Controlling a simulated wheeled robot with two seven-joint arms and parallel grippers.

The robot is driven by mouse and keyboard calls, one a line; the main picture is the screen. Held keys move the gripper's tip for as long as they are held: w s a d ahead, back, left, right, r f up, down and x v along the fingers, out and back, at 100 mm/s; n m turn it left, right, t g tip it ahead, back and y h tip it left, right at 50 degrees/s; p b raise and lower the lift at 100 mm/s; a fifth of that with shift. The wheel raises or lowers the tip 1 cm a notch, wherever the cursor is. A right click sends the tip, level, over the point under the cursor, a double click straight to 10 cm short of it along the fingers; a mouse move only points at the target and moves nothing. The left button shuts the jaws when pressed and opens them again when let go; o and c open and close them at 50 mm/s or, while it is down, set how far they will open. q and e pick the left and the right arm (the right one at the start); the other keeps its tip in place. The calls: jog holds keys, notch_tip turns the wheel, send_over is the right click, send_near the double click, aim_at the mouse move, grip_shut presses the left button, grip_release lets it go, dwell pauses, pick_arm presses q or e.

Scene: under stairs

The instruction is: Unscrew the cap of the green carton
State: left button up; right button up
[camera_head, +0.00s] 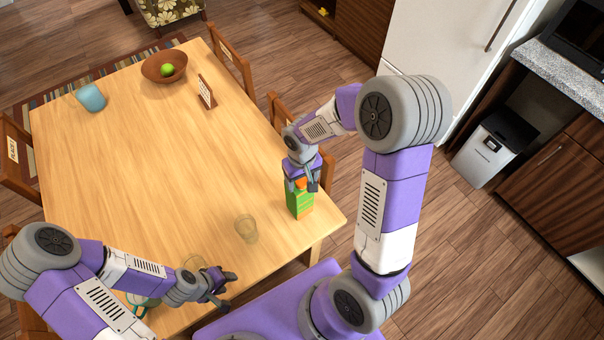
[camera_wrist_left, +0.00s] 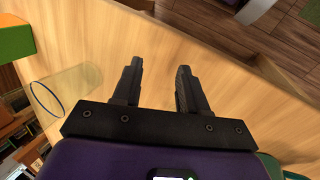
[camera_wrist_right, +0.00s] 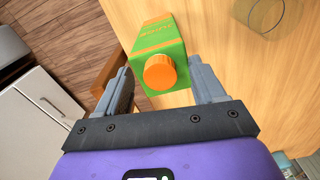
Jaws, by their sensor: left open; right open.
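The green carton (camera_head: 299,205) stands upright near the right edge of the table. Its orange cap (camera_head: 301,183) is on it, and the carton's top is partly hidden by my right gripper (camera_head: 313,180). In the right wrist view the carton (camera_wrist_right: 153,38) shows with the orange cap (camera_wrist_right: 160,72) facing the camera. There my right gripper (camera_wrist_right: 161,85) is open, its fingers on either side of the cap and apart from it. My left gripper (camera_head: 226,290) is open and empty over the table's front edge; it also shows in the left wrist view (camera_wrist_left: 158,72).
A clear glass (camera_head: 246,229) stands left of the carton. Another glass (camera_head: 195,264) and a teal-handled item (camera_head: 138,303) are near my left arm, partly hidden. The table's middle is clear.

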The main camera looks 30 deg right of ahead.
jog(key=shift+c, duration=0.5)
grip_shut()
